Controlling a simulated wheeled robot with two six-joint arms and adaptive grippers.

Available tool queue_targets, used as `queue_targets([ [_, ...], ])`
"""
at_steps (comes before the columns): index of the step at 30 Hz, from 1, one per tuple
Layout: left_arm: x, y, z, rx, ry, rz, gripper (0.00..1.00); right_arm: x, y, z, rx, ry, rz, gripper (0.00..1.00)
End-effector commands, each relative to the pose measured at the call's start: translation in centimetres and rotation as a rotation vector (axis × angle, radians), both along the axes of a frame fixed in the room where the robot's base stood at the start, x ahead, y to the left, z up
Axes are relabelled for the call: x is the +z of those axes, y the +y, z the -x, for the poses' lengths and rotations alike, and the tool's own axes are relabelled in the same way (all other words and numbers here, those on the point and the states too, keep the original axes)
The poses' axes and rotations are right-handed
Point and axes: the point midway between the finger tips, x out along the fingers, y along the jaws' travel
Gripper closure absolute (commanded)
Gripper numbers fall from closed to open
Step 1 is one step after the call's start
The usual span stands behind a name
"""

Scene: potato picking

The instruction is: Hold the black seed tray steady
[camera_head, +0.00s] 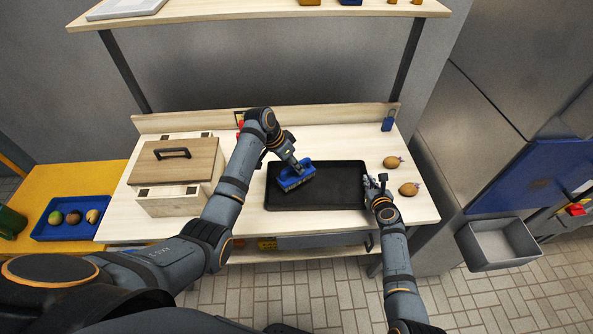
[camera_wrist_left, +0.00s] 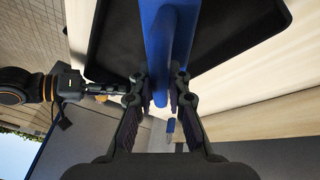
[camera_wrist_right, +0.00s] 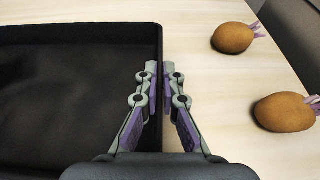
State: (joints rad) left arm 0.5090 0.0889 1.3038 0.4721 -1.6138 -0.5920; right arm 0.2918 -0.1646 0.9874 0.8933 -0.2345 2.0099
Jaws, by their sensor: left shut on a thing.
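The black seed tray (camera_head: 340,198) lies flat on the light wooden bench; its right wall (camera_wrist_right: 158,100) shows in the right wrist view. My right gripper (camera_wrist_right: 160,75) is at the tray's right edge, its fingers close together on both sides of the rim, shut on it. My left gripper (camera_head: 293,166) is shut on the handle of a blue brush-like tool (camera_head: 290,184), which is over the left part of the tray. The tool's blue handle (camera_wrist_left: 160,40) runs between the fingers in the left wrist view. Whether the tool touches the tray floor is unclear.
Two sprouted potatoes (camera_head: 393,162) (camera_head: 409,189) lie right of the tray. A wooden box with a lid (camera_head: 178,165) stands at the left of the bench. A shelf (camera_head: 260,10) hangs above.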

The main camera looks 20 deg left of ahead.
Motion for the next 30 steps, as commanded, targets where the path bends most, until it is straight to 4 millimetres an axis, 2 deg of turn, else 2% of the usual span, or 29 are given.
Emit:
queue_targets([
  [12,3.5,0.0,0.0,0.000,-0.002,0.000,1.00,0.0,0.0,0.0,0.000,0.000,0.000,1.00],
  [27,3.7,0.0,0.0,0.000,-0.001,0.001,1.00,0.0,0.0,0.0,0.000,0.000,0.000,1.00],
  [30,3.7,0.0,0.0,0.000,-0.001,0.001,1.00,0.0,0.0,0.0,0.000,0.000,0.000,0.84],
])
